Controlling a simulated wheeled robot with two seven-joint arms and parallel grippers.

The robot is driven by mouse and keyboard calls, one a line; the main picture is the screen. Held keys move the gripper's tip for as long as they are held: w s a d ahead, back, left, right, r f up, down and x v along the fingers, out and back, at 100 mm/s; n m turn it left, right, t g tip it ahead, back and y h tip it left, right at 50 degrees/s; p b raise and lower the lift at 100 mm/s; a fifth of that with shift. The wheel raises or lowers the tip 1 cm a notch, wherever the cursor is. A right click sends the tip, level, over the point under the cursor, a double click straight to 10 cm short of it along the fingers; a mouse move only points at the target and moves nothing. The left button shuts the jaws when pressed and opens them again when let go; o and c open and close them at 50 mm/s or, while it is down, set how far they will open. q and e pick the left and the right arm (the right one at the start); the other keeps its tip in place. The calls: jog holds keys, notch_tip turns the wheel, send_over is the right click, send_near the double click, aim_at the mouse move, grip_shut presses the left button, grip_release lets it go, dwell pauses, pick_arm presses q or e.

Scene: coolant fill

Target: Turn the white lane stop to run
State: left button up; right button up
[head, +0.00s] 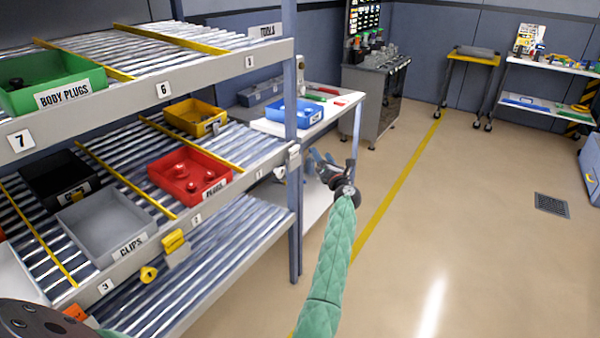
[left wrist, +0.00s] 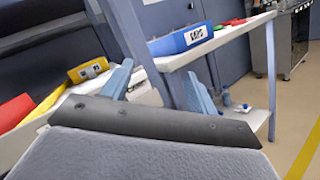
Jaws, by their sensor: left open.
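A small white piece (head: 293,152), which looks like the white lane stop, sits at the right end of the middle shelf's front rail, by the blue post. A pale rounded part (head: 280,173) shows just below it; I cannot tell which way the stop is turned. My left gripper (head: 330,166) is open, just right of the post and apart from the white piece in the picture. In the left wrist view, its two blue fingers (left wrist: 160,88) stand spread with no object held between them. My right gripper is in neither view.
The rack's middle shelf holds a red bin (head: 190,178), a yellow bin (head: 195,117) and a grey bin (head: 105,225). A yellow stop (head: 174,242) hangs on its front rail. A white bench with a blue bin (head: 296,112) stands behind.

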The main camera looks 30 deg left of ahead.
pick_arm(q)
notch_tip(320, 180, down, 4)
jog(key=s+a+n+g+y, duration=0.2)
jog(key=s+n+g, duration=0.1)
jog(key=n+g, duration=0.85)
jog(key=n, duration=0.3)
send_near(282, 173)
jog(key=a, duration=0.2)
jog(key=shift+m, duration=0.25)
jog(key=a, duration=0.1)
jog(key=a+p, duration=0.1)
jog(key=a, duration=0.1)
jog(key=a+p, duration=0.1)
jog(key=a, duration=0.1)
jog(key=shift+w+a+r, duration=0.1)
jog(key=shift+w+a, duration=0.15)
jog(key=shift+w, duration=0.15)
jog(key=shift+a+p, duration=0.3)
jog(key=shift+a, duration=0.4)
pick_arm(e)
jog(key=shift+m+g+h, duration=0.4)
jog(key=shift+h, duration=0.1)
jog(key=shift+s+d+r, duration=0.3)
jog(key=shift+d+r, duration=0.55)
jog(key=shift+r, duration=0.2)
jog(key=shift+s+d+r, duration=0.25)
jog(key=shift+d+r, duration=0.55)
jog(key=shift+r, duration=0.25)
pick_arm(q)
jog(key=shift+c, duration=0.2)
